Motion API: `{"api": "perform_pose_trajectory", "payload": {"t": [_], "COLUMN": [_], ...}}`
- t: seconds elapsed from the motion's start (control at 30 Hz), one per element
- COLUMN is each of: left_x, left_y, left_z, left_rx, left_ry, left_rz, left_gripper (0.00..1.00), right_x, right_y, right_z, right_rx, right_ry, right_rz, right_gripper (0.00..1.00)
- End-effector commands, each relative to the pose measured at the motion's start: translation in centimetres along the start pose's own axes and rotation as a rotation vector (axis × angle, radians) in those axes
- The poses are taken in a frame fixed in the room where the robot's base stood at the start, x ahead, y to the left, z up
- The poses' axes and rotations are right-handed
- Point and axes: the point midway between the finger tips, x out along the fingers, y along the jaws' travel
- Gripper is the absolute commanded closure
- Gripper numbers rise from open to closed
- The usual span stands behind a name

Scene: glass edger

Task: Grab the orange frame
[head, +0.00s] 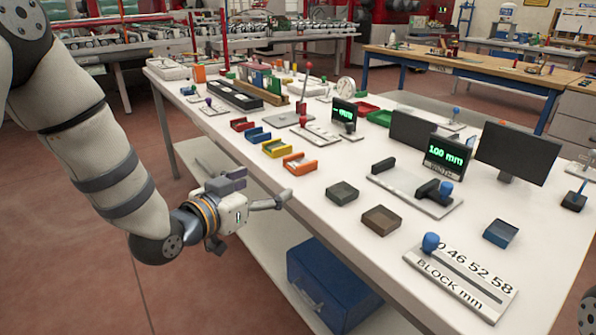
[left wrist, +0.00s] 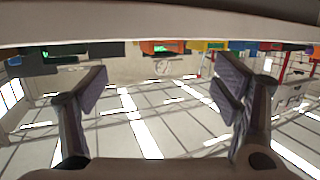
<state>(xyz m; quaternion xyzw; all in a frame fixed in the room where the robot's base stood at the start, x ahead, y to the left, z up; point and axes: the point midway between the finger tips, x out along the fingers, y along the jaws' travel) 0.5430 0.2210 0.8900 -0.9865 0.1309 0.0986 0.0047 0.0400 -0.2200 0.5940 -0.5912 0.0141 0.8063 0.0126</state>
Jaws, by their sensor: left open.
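The orange frame (head: 300,164) is a small open-ended tray near the front edge of the white table, at the near end of a row of coloured frames. In the left wrist view, which looks upside down, the orange frame (left wrist: 160,47) shows at the top middle, between the fingers and beyond them. My left gripper (head: 264,190) is open and empty, just off the table's front edge, left of and a little below the orange frame in the head view. Its two fingers (left wrist: 165,90) are spread wide in the left wrist view. My right gripper is not in view.
Yellow (head: 278,147), blue (head: 258,134) and red (head: 242,124) frames lie beyond the orange one. Grey (head: 342,193) and brown (head: 381,220) blocks sit nearer, with a gauge plate (head: 410,190) to the right. The table edge (head: 318,225) is close to my left gripper.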

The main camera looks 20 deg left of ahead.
Motion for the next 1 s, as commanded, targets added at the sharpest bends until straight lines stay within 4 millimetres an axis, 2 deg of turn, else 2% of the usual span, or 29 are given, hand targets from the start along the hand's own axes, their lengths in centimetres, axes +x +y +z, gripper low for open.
{"api": "perform_pose_trajectory", "payload": {"t": [0.03, 0.1, 0.3, 0.47, 0.7, 0.97, 1.0], "left_x": [0.4, 1.4, 5.8, 7.8, 11.9, 12.3, 12.3], "left_y": [-0.1, -0.1, -0.2, -0.2, -0.6, -0.6, -0.6], "left_z": [-1.1, -1.7, -1.7, -1.8, -1.5, -1.9, -1.9], "left_rx": [0.009, 0.016, 0.015, 0.014, 0.014, 0.013, 0.013], "left_ry": [0.031, 0.05, 0.046, 0.046, 0.045, 0.047, 0.047], "left_rz": [0.004, 0.007, 0.006, 0.006, 0.006, 0.005, 0.005], "left_gripper": [0.18, 0.18, 0.18, 0.18, 0.18, 0.18, 0.27], "right_x": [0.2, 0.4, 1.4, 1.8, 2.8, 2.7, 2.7], "right_y": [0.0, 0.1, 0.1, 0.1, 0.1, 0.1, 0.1], "right_z": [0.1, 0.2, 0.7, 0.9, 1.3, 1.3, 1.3], "right_rx": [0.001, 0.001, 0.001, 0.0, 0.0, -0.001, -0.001], "right_ry": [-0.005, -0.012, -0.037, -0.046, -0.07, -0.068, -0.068], "right_rz": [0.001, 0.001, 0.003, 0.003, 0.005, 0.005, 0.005], "right_gripper": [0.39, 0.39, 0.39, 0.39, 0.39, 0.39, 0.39]}}
